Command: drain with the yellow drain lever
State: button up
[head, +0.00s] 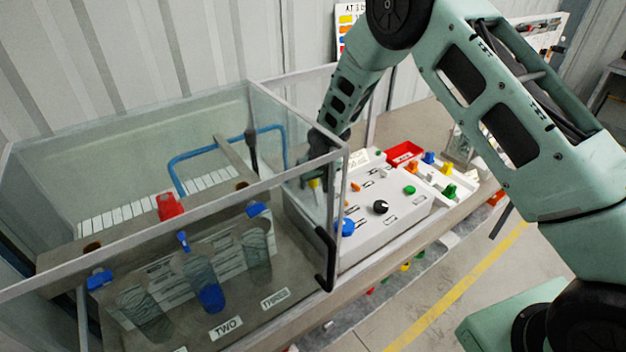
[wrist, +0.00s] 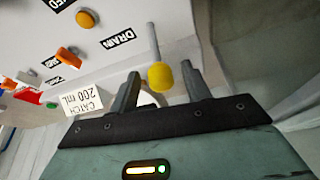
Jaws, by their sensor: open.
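The yellow drain lever has a pale rod and a round yellow knob (wrist: 160,76), beside a "DRAIN" label (wrist: 117,38) on the white control panel (head: 396,218). In the head view the yellow knob (head: 314,184) shows small at the panel's left end, behind the clear enclosure's side. My gripper (wrist: 160,70) is open, with a finger on each side of the knob in the wrist view. Neither finger clearly touches it, and its depth between them is hard to judge. In the head view my gripper (head: 318,160) is partly hidden by the enclosure's frame.
The clear enclosure (head: 299,163) at left holds cylinders with blue parts, a red piece (head: 170,206) and a blue pipe (head: 215,150). The panel bears a black knob (head: 380,207), a blue knob (head: 346,227) and orange levers. A "CATCH 200 mL" card (wrist: 84,103) stands near my gripper.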

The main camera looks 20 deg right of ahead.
jog(key=shift+x, duration=1.1)
jog(key=shift+c, duration=0.3)
grip_shut()
